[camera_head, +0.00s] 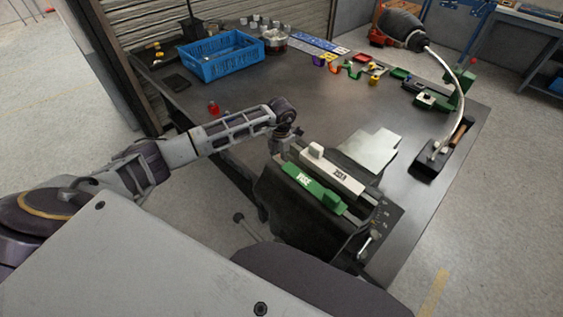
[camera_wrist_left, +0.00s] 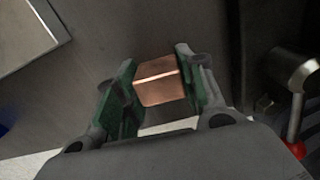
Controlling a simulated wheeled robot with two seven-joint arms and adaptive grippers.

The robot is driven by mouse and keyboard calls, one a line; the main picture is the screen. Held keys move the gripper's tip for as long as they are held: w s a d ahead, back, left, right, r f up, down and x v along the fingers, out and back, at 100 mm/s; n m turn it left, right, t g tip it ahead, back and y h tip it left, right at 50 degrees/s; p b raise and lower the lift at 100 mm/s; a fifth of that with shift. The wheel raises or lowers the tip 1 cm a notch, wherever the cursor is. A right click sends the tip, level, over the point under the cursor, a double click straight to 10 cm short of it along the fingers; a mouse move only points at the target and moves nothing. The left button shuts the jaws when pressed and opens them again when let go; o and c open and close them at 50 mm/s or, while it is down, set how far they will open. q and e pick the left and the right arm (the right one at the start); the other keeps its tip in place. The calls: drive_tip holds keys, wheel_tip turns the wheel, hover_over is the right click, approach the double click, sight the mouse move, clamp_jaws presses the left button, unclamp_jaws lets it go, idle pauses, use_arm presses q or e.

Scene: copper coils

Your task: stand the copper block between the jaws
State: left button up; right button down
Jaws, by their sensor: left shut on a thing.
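In the left wrist view a copper block (camera_wrist_left: 158,82) sits between the green-padded fingers of my left gripper (camera_wrist_left: 158,92), which is shut on it. In the head view the left gripper (camera_head: 281,140) points down at the left end of the vise, and the copper block cannot be made out there. The vise has a green jaw (camera_head: 312,186) in front and a pale jaw (camera_head: 334,173) behind, running side by side with a narrow gap. Whether the block touches anything below is hidden. My right gripper is out of view.
A blue crate (camera_head: 221,58) stands at the back left of the dark table (camera_head: 300,92). A pale plate (camera_head: 370,148) lies behind the vise. The middle of the table is mostly clear.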

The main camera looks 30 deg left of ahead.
use_arm(q)
drive_tip(key=shift+r+p, duration=1.1)
drive_tip(key=shift+r, duration=1.2)
